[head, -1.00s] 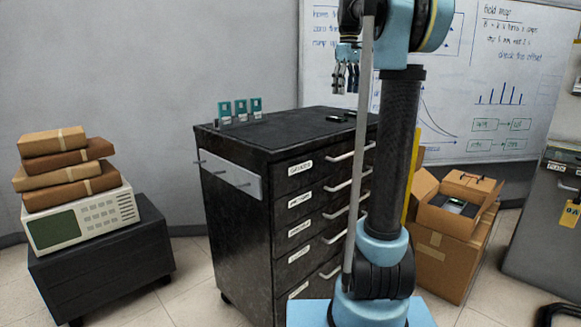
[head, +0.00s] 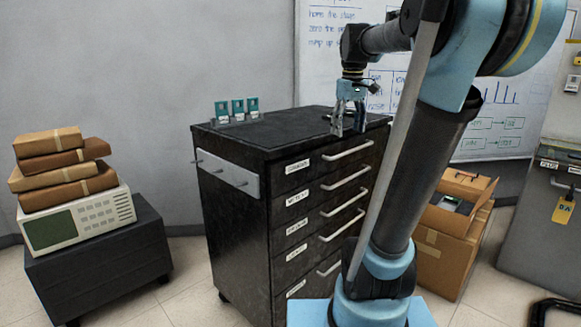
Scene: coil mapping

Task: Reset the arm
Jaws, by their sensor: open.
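My gripper (head: 349,128) points down near the right end of the black drawer cabinet's top (head: 285,125). Its fingers are apart, and I see nothing between them. My arm (head: 425,150) leans to the right from its blue base and bends back left at the top. Several small teal-fronted pieces (head: 237,108) stand in a row at the back left of the cabinet top, well apart from my gripper. Small dark items on the cabinet top are partly hidden behind my gripper.
A low black cart (head: 100,260) at the left bears a white instrument (head: 80,222) and several stacked brown parcels (head: 62,165). Open cardboard boxes (head: 450,245) stand right of my arm. A grey cabinet (head: 545,225) is at the far right. A whiteboard (head: 335,60) hangs behind.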

